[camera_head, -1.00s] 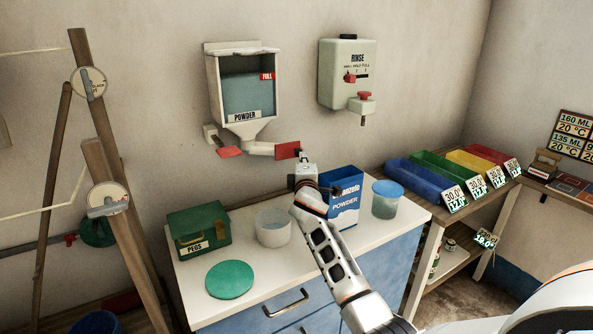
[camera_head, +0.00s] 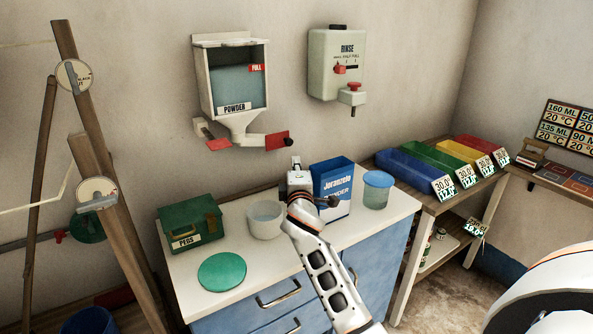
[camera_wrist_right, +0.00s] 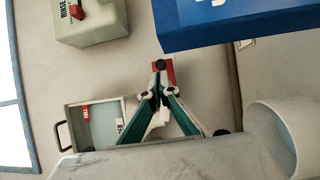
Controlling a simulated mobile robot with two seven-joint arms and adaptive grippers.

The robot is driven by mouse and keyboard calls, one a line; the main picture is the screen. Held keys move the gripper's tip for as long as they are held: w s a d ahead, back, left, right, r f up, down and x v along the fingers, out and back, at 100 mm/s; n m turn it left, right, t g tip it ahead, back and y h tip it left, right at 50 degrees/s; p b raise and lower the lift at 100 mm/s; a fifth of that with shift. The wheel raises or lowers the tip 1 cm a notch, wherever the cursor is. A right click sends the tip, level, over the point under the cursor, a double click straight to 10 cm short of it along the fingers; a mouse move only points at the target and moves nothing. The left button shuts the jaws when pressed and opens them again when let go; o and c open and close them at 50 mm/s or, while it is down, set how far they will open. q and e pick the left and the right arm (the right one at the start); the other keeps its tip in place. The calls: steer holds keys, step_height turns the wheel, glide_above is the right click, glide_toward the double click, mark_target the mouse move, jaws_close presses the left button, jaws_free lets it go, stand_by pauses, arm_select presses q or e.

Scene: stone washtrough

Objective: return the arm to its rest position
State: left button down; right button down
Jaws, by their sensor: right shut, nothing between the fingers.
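My right arm reaches up from the lower right of the head view, over the white-topped cabinet. Its gripper (camera_head: 295,162) points at the wall, just below the red-ended lever of the powder dispenser (camera_head: 231,84). In the right wrist view the fingertips (camera_wrist_right: 160,66) meet with nothing between them. The red paddle (camera_wrist_right: 166,72) shows just behind them, and I cannot tell whether they touch it. The blue powder box (camera_head: 335,187) stands close beside the gripper on its right. My left gripper is not in view.
The cabinet top (camera_head: 290,255) holds a green pegs box (camera_head: 190,222), a green lid (camera_head: 222,271), a white bowl (camera_head: 265,220) and a lidded jar (camera_head: 377,190). A rinse dispenser (camera_head: 337,62) hangs on the wall. Coloured bins (camera_head: 410,172) stand at right; a wooden rack stands at left.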

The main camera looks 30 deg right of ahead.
steer(key=shift+v, duration=1.65)
steer(key=s+a+f+m+g+y, duration=0.1)
steer(key=s+f+m+g, duration=0.15)
steer(key=s+f, duration=0.75)
steer(key=s+f+m+g+y, duration=0.1)
steer(key=s+f+g, duration=0.4)
steer(key=s, duration=1)
steer(key=s+a+f+m+g+y, duration=0.1)
steer(key=s+f+m+g+y, duration=0.1)
steer(key=s+f, duration=0.85)
steer(key=a+f+m+t+y, duration=0.3)
steer(key=a+f+y, duration=0.4)
steer(key=a+f, duration=0.5)
steer(key=a, duration=0.4)
steer(key=shift+a, duration=0.2)
steer(key=shift+w+t, duration=0.15)
steer(key=shift+t, duration=0.1)
